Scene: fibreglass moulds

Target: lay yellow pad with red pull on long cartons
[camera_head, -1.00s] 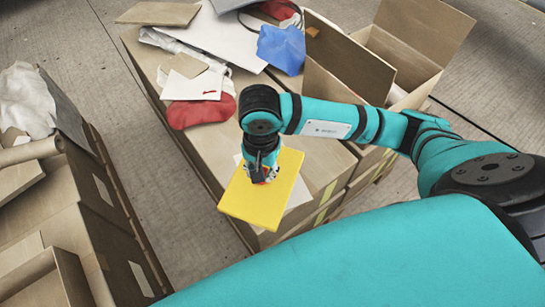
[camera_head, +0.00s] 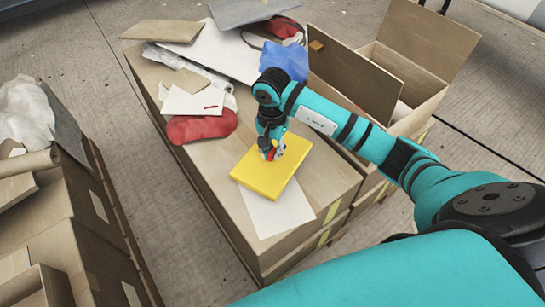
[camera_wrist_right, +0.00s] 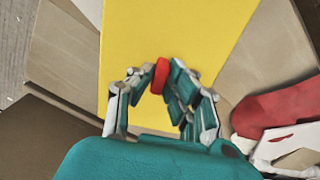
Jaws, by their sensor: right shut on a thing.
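The yellow pad (camera_head: 255,180) is a flat square over the near part of the long cartons (camera_head: 325,178). My right gripper (camera_head: 271,152) is above it, shut on its small red pull. In the right wrist view, the fingertips (camera_wrist_right: 159,80) close on the red pull (camera_wrist_right: 161,75), with the yellow pad (camera_wrist_right: 185,30) beyond. The pad is very low over the carton top; I cannot tell whether it touches. It partly covers a white sheet (camera_head: 277,215). My left gripper is not in view.
A red cloth (camera_head: 203,127), a white piece with a small red mark (camera_head: 193,103) and a blue bag (camera_head: 284,60) lie farther back on the cartons. An open box (camera_head: 375,85) stands at the right. More cartons (camera_head: 75,245) stand at the left across a floor gap.

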